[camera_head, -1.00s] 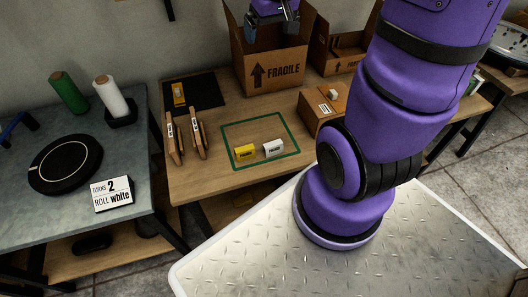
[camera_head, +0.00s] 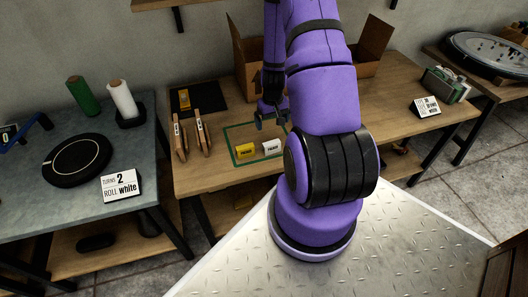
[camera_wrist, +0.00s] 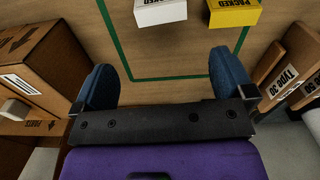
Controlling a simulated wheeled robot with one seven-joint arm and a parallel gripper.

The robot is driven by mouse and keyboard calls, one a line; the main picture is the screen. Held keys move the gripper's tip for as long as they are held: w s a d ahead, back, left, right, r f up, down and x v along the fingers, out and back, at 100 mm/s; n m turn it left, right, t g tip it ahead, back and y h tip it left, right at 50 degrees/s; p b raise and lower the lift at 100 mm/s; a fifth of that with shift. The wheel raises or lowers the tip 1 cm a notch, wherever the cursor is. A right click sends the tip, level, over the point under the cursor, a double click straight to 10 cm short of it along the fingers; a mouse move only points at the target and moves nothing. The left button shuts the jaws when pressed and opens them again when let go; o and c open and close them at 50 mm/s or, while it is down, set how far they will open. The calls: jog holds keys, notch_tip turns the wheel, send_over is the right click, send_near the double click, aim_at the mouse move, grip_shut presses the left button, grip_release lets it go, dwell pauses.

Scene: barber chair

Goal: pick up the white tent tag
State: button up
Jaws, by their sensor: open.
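The white tent tag (camera_head: 271,147) stands on the wooden table inside a green outlined rectangle, just right of a yellow tent tag (camera_head: 244,151). In the wrist view the white tag (camera_wrist: 160,11) is at the top edge, partly cut off, with the yellow tag (camera_wrist: 234,11) to its right. My gripper (camera_head: 271,122) hangs above the table behind the white tag. In the wrist view its blue fingers (camera_wrist: 160,80) are wide apart with bare table between them. The gripper is apart from both tags.
Wooden boards with labels (camera_head: 202,135) stand left of the green outline (camera_head: 231,143). A cardboard box (camera_wrist: 32,62) stands close by my gripper in the wrist view. A dark mat (camera_head: 198,98) lies behind the boards. A white sign (camera_head: 121,185) stands on the grey table.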

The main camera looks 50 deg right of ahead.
aim_at(271, 142)
jog(key=f, duration=0.2)
jog(key=shift+s+a+f, duration=0.2)
jog(key=shift+s+f, duration=0.1)
jog(key=shift+s, duration=0.1)
jog(key=shift+w+a+f, duration=0.1)
jog(key=shift+a+f, duration=0.05)
jog(key=shift+f, duration=4.85)
jog(key=shift+c, duration=0.5)
jog(key=c, duration=0.8)
jog(key=shift+r, duration=0.15)
